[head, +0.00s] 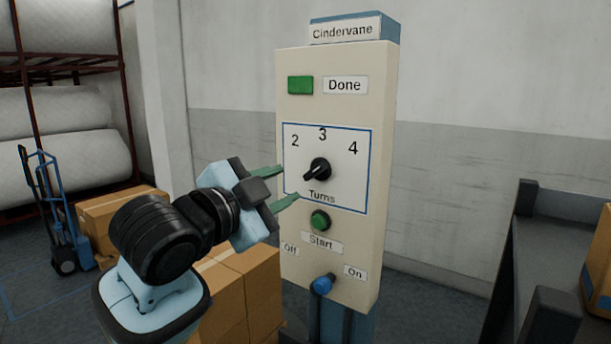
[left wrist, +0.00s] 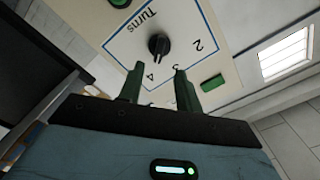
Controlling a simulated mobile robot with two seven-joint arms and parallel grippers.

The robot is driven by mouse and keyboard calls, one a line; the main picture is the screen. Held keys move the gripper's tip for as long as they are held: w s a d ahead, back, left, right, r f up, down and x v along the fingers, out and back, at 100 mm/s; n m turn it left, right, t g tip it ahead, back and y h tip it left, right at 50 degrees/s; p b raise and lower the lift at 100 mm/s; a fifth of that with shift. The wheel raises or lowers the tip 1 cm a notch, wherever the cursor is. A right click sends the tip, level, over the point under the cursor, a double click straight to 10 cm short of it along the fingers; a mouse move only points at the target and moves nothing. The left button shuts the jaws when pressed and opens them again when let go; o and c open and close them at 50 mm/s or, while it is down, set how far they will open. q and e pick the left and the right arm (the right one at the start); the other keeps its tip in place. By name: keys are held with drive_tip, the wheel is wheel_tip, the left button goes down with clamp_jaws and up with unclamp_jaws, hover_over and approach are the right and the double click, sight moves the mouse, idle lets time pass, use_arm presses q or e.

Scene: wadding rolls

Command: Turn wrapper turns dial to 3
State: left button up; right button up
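The Turns dial (head: 319,169) is a black knob on a blue-framed white plate, with 2, 3 and 4 printed in an arc above it. Its grip bar slants from lower left to upper right; I cannot tell for sure which number it points to. My left gripper (head: 290,183) is open and empty, its green fingers apart, just left of the dial and aimed at the panel. In the left wrist view the dial (left wrist: 158,46) shows beyond the gap between the left gripper's fingertips (left wrist: 159,69), apart from them. My right gripper is not in view.
The cream panel (head: 384,150) also carries a green Done light (head: 300,85), a green Start button (head: 320,220) close below the dial and a blue Off/On knob (head: 323,285). Cardboard boxes (head: 262,290) stand below my left arm. A dark grey table (head: 550,240) is at right.

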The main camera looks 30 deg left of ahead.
sight(311, 173)
use_arm(q)
drive_tip(key=shift+w+d, duration=0.2)
drive_tip(key=shift+w, duration=1.05)
drive_tip(key=shift+w+d, duration=0.15)
drive_tip(key=shift+w, duration=1.15)
drive_tip(key=shift+w+d, duration=0.2)
drive_tip(key=shift+w, duration=1.05)
clamp_jaws()
